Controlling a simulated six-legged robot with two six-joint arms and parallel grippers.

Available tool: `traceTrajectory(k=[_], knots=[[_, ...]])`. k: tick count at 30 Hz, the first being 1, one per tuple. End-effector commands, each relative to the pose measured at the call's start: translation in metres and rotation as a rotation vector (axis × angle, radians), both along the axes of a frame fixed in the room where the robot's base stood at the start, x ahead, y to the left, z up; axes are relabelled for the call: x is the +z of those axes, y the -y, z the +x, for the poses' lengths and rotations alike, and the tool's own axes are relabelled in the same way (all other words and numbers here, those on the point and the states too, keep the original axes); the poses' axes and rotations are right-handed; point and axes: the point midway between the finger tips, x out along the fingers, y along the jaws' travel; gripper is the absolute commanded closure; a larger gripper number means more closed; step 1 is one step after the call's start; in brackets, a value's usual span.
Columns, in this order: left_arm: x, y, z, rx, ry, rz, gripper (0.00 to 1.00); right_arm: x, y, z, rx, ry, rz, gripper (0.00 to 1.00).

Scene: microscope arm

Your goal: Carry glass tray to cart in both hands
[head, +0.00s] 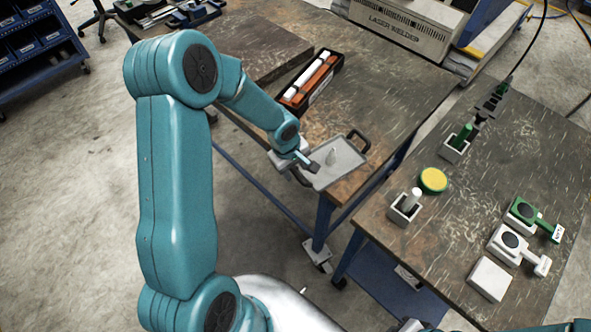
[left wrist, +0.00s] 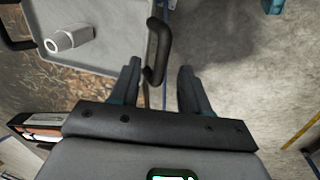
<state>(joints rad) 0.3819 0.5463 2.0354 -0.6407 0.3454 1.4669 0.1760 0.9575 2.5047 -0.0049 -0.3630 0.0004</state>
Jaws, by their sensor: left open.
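The grey glass tray (head: 346,168) lies near the corner of the brown workbench, with a dark handle at each of two opposite ends. My left gripper (head: 308,164) is at the tray's near-left handle (head: 299,178). In the left wrist view that black handle (left wrist: 156,48) reaches between the parted fingers of my left gripper (left wrist: 159,68), which are not closed on it. My right gripper is not seen.
A long dark box (head: 312,80) with white pieces lies behind the tray. A second table (head: 455,215) stands to the right across a narrow gap, bearing a yellow disc (head: 433,180), small holders and white blocks. A laser welder (head: 407,28) stands at the back.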

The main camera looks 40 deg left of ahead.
Motion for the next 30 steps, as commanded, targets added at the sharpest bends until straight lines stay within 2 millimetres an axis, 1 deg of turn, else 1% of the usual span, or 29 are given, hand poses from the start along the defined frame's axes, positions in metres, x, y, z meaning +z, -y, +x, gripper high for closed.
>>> traceTrajectory(k=[1,3,6,16,17,18,21,30], knots=[[-0.007,0.000,0.001,0.000,-0.002,0.001,0.54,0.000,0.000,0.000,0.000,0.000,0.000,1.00],[-0.014,0.000,0.003,-0.001,-0.001,0.001,0.54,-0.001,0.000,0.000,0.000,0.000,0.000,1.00],[-0.020,0.001,0.004,0.000,0.000,0.001,0.54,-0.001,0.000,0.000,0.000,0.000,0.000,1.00],[-0.023,0.001,0.005,0.000,0.001,0.001,0.54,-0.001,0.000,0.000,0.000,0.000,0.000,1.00],[-0.023,0.001,0.005,0.000,0.001,0.001,0.57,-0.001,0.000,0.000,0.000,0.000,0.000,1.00],[-0.023,0.001,0.005,0.000,0.001,0.001,0.70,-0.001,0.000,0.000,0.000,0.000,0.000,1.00],[-0.023,0.001,0.005,0.000,0.001,0.001,1.00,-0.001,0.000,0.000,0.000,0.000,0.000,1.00],[-0.023,0.000,0.005,-0.001,0.001,0.001,1.00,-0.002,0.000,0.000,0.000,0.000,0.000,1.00]])
